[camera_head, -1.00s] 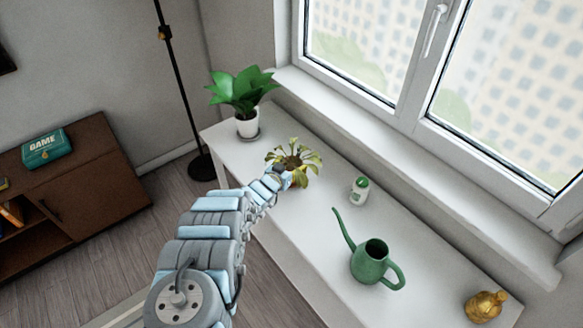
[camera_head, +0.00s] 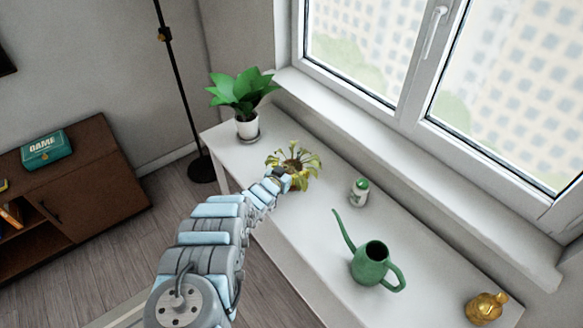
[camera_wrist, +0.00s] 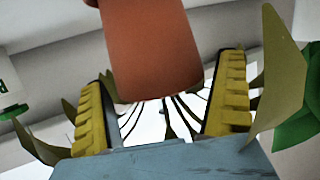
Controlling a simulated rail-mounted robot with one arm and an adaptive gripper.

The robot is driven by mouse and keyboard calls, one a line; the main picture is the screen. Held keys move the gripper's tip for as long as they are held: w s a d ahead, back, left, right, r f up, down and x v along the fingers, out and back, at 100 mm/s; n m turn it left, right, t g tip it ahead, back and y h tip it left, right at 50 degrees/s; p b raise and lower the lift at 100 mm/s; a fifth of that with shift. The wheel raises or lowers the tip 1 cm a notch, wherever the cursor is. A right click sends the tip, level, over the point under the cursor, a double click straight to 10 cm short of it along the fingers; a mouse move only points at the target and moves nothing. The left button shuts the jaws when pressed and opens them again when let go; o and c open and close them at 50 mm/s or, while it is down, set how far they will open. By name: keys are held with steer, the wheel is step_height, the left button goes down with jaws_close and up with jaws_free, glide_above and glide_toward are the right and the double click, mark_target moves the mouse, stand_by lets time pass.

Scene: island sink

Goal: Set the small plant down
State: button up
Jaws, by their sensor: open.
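The small plant (camera_head: 298,160) has drooping yellow-green leaves and stands on the white table in the head view. Its terracotta pot is mostly hidden there by my arm and the leaves. In the wrist view the terracotta pot (camera_wrist: 152,45) fills the top middle, with leaves on both sides. My gripper (camera_wrist: 166,82) is open, with one yellow ridged finger on each side below the pot. I cannot tell whether a finger touches the pot. In the head view my gripper (camera_head: 281,182) is at the plant's near side, small and partly covered by leaves.
Bare tabletop lies before the watering can. The window sill (camera_head: 400,150) runs behind.

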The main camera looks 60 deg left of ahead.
steer(key=shift+p+v, duration=0.45)
steer(key=shift+v, duration=0.65)
steer(key=shift+s+d+r, duration=0.1)
steer(key=shift+s+r, duration=0.1)
steer(key=shift+s, duration=0.05)
steer(key=p+v, duration=0.9)
steer(key=p, duration=0.1)
steer(key=shift+f, duration=0.2)
